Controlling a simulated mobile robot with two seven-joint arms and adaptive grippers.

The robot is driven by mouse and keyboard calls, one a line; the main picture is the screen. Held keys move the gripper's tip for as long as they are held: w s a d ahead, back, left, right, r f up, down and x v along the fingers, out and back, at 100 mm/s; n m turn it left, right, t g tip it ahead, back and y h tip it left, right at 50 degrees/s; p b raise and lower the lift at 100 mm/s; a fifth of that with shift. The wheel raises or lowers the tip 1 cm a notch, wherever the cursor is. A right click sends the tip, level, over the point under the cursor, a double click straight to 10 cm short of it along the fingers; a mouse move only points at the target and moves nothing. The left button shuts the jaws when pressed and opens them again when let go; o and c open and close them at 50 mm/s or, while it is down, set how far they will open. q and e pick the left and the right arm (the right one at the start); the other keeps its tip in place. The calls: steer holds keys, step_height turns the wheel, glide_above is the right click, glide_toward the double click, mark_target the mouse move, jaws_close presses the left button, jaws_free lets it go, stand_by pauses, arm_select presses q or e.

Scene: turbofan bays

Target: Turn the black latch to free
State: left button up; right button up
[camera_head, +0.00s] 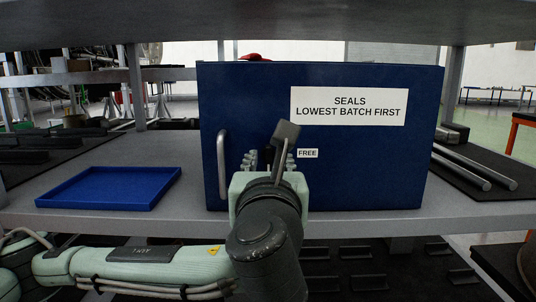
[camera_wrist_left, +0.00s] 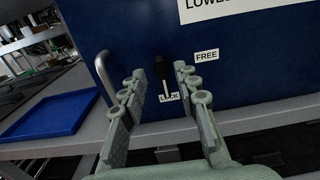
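The blue cabinet (camera_head: 400,165) has a front door with a silver bar handle (camera_head: 222,165) at its left. In the left wrist view, the black latch (camera_wrist_left: 163,70) is on the door, its lower end by the LOCK label (camera_wrist_left: 170,97). The FREE label (camera_wrist_left: 206,56) is to its upper right and also shows in the head view (camera_head: 307,153). My left gripper (camera_wrist_left: 160,73) is open, with one finger on each side of the latch in the picture; contact cannot be told. In the head view, my left gripper (camera_head: 270,160) hides the latch. My right gripper is not in view.
An empty blue tray (camera_head: 110,187) lies on the grey shelf (camera_head: 195,160) left of the cabinet. Metal rods (camera_head: 475,168) lie on a dark mat at the right. Another shelf board (camera_head: 270,22) hangs over the cabinet.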

mark_target(269, 151)
arm_select(q)
steer(key=shift+w, duration=2)
jaws_close()
